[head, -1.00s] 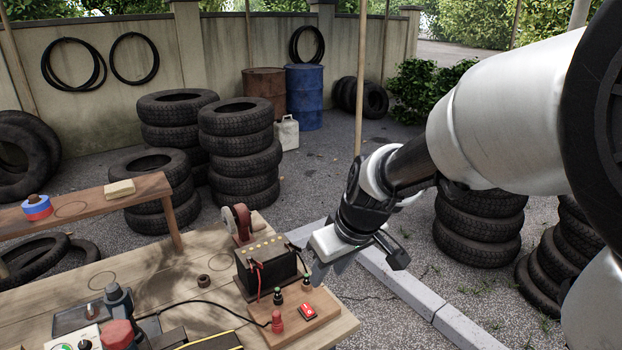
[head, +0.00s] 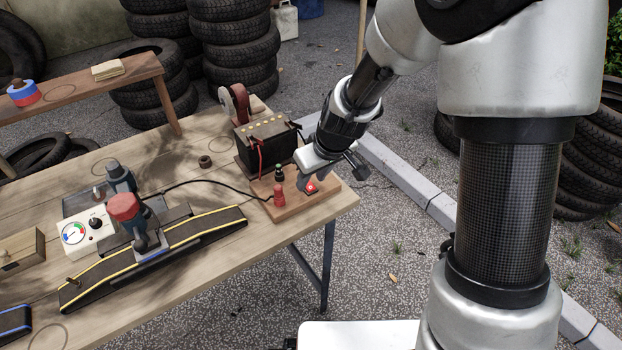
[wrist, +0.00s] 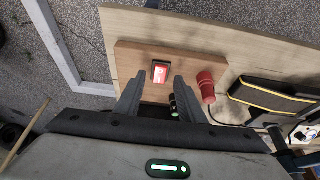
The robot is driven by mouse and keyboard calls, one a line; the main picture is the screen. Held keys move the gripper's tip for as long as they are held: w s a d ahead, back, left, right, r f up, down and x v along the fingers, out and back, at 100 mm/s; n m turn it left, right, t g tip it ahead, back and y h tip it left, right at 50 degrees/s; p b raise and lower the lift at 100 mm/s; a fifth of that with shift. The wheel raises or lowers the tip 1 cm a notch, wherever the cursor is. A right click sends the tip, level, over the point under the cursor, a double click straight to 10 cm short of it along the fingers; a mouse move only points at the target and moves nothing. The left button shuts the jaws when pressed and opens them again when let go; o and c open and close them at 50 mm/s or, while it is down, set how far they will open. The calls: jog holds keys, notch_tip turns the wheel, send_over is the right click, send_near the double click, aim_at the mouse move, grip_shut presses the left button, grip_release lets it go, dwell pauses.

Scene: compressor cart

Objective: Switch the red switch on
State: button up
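The red switch (head: 311,188) is a small red rocker with a white mark, set in a wooden board (head: 290,211) at the table's right end. It also shows in the wrist view (wrist: 160,73), where I cannot tell which way the rocker is tipped. My gripper (head: 309,182) is low over the board, right by the switch, its fingers partly covering it in the head view. In the wrist view my gripper (wrist: 160,80) is open and empty, and the switch appears between the fingertips. I cannot tell whether a finger touches it.
A red terminal (head: 279,195) and a dark green-topped post (head: 279,173) stand on the board beside the switch. A black battery (head: 264,143) stands behind. A black track with yellow edges (head: 205,228) lies to the left. Open ground lies right of the table.

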jog(key=shift+x, duration=0.9)
jog(key=shift+c, duration=0.4)
grip_shut()
jog(key=r+p, duration=0.1)
jog(key=p, duration=0.2)
jog(key=shift+a+g, duration=0.15)
jog(key=shift+g, duration=0.15)
jog(key=g+h+p, duration=0.1)
jog(key=p, duration=0.2)
jog(key=shift+w+a+r, duration=0.1)
jog(key=shift+w+r, duration=0.05)
jog(key=shift+w, duration=0.05)
jog(key=g+p, duration=0.1)
jog(key=p, duration=0.2)
jog(key=shift+w+a+h, duration=0.1)
jog(key=shift+w+h, duration=0.1)
jog(key=shift+h, duration=0.2)
jog(key=shift+w+f+g+h+p, duration=0.15)
jog(key=shift+f+g+h+p, duration=0.3)
jog(key=shift+g+p, duration=0.15)
jog(key=shift+o, duration=0.4)
grip_release()
